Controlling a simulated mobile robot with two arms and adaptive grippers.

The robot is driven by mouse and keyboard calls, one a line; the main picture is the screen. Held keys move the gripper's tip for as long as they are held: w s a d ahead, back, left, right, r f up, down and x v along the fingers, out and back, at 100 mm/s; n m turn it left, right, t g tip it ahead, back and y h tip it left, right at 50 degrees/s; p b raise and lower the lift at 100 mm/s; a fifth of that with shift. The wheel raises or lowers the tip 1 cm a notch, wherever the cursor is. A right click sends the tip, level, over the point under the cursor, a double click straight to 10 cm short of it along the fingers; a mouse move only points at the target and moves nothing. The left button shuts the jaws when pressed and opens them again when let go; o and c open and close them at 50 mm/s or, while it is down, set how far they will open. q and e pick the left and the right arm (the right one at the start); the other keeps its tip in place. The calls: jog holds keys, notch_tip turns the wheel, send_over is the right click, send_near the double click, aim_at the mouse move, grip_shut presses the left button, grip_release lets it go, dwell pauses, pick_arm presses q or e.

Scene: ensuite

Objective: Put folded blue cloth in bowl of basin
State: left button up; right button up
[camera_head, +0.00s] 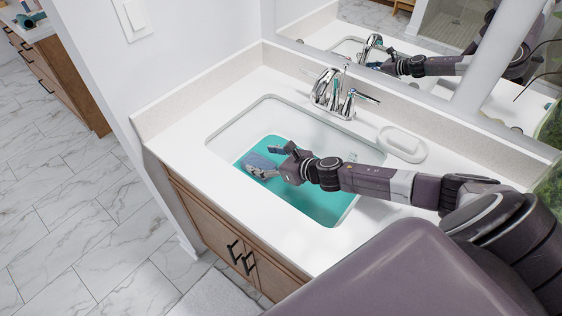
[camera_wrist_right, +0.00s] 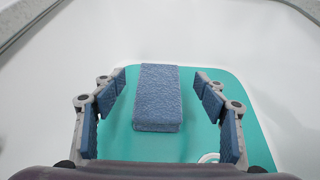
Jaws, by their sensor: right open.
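The folded blue cloth (camera_wrist_right: 157,97) is a small thick rectangle. It lies on the teal bottom of the basin in the right wrist view, and it shows partly beyond my gripper in the head view (camera_head: 258,161). The basin bowl (camera_head: 285,117) is white and sunk into the counter. My right gripper (camera_wrist_right: 160,98) reaches down into the bowl in the head view. Its blue-padded fingers are wide open, one on each side of the cloth, with a visible gap on both sides. My left gripper is in neither view.
The teal area (camera_head: 325,207) covers the bowl's floor. A chrome faucet (camera_head: 335,95) stands at the bowl's back edge. A white soap dish (camera_head: 402,144) sits on the counter to its right. A mirror (camera_head: 425,65) runs behind. The counter (camera_head: 195,120) left of the bowl is clear.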

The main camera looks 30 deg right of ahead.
jog(key=b+v, duration=0.1)
jog(key=v, duration=0.8)
jog(key=shift+s+r, duration=0.15)
jog(key=shift+s, duration=0.1)
jog(key=shift+d, duration=0.1)
